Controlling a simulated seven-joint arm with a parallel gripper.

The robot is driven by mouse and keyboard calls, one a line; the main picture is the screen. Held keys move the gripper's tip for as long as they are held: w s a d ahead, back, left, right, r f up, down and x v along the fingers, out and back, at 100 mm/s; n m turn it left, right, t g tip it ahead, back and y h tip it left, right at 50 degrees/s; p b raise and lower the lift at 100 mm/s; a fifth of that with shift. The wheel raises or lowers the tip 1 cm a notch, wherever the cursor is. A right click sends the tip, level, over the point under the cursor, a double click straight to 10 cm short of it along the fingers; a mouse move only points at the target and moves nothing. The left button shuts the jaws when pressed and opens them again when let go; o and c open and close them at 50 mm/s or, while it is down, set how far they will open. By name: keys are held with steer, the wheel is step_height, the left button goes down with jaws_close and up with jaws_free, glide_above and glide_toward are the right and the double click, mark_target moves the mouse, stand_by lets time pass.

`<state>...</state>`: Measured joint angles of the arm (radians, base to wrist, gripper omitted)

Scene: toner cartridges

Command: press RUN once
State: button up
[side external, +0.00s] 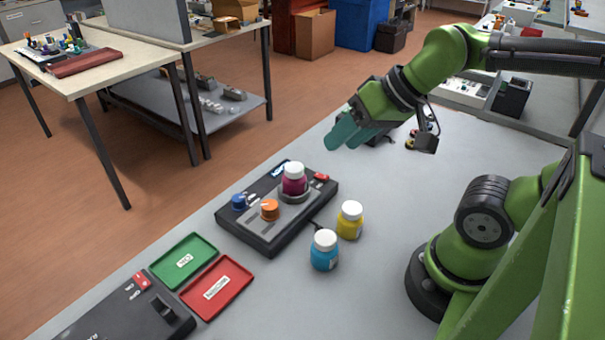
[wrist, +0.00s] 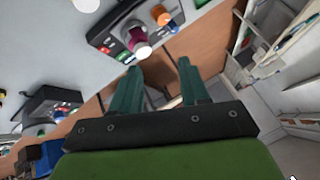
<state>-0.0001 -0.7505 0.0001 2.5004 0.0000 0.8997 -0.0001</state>
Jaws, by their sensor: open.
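A dark control box (side external: 277,207) sits on the grey table, with a blue knob (side external: 239,202), an orange knob (side external: 269,209), a small lit display (side external: 279,170) and a red button (side external: 321,177) at its far right corner. I cannot read the word RUN on any part. A magenta bottle with a white cap (side external: 294,181) stands upright on the box's round seat. My gripper (side external: 338,142) is open and empty, above the table beyond the box's red-button end, touching nothing. In the wrist view the box (wrist: 120,27) and magenta bottle (wrist: 138,42) lie ahead of the open fingers (wrist: 157,65).
A yellow bottle (side external: 350,221) and a cyan bottle (side external: 324,251), both white-capped, stand right of the box. A green tray (side external: 183,261) and a red tray (side external: 216,288) lie at front left, beside a dark switch box (side external: 128,312). The table beyond the bottles is mostly clear.

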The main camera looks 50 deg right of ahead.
jaws_close()
stand_by(1.2)
